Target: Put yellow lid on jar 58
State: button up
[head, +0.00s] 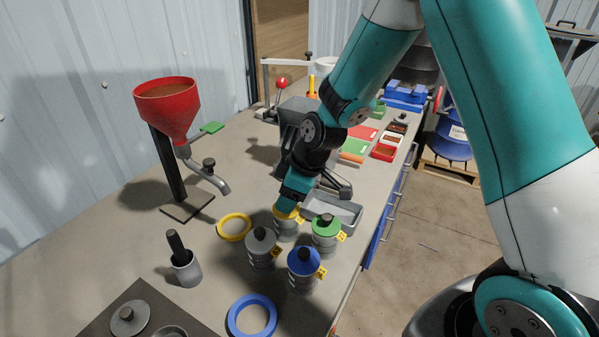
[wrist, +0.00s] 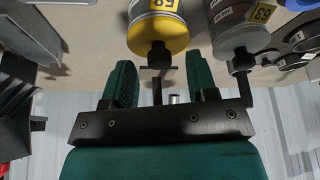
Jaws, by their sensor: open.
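The yellow lid (wrist: 158,42) has a black knob and sits level on a clear jar (wrist: 153,8) with a yellow number tag, which I cannot read surely. In the head view, the jar (head: 287,228) stands on the bench among other jars, its lid (head: 284,212) partly hidden by my gripper. My gripper (wrist: 161,72) is open above the jar, pointing down at it. The two green fingers stand apart on either side of the knob's line. The knob is just beyond the fingertips and nothing is held.
Close by stand a green-lidded jar (head: 326,226), a grey-lidded jar (head: 262,241) and a blue-lidded jar (head: 304,263). A yellow ring (head: 221,222) and a blue ring (head: 233,319) lie on the bench. A metal tray (head: 347,214) is behind the green-lidded jar. A red funnel (head: 168,112) stands left.

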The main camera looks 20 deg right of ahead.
jog(key=b+v, duration=0.2)
jog(key=v, duration=1.5)
jog(key=s+a+m, duration=0.1)
jog(key=s+a, duration=0.2)
jog(key=s, duration=0.4)
jog(key=s+a+m+g, duration=0.1)
jog(key=s+a, duration=0.2)
jog(key=s, duration=0.4)
jog(key=s+a+r+m+g, duration=0.1)
jog(key=s+a+m, duration=0.1)
jog(key=s+a, duration=0.2)
jog(key=s, duration=0.3)
jog(key=shift+y, duration=0.3)
